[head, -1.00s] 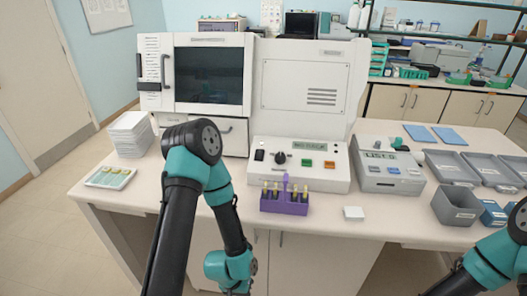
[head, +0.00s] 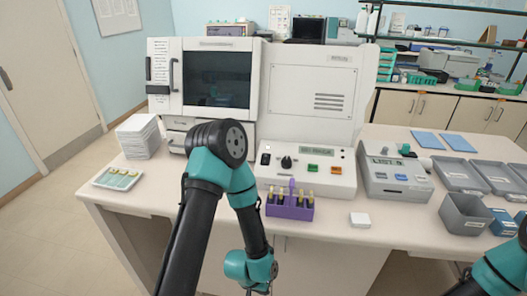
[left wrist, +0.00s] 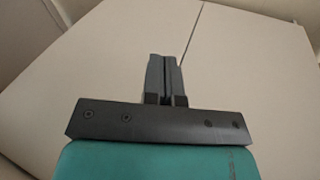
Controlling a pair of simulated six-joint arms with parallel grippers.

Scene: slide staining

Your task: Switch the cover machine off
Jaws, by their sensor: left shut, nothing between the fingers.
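The cover machine (head: 212,82) is a large white unit with a dark window at the back of the bench. I cannot read the switch's position. My left arm crosses in front of the machine; its gripper is out of the head view below. In the left wrist view my left gripper (left wrist: 165,75) is shut and empty, facing the pale cabinet doors. My right gripper is not in view.
A purple rack (head: 290,206) with several yellow-topped vials stands in front of the panel. A small white block (head: 360,220) lies to its right. A grey device (head: 394,178) and grey trays (head: 458,175) stand further right. A stack of white trays (head: 138,137) is at left.

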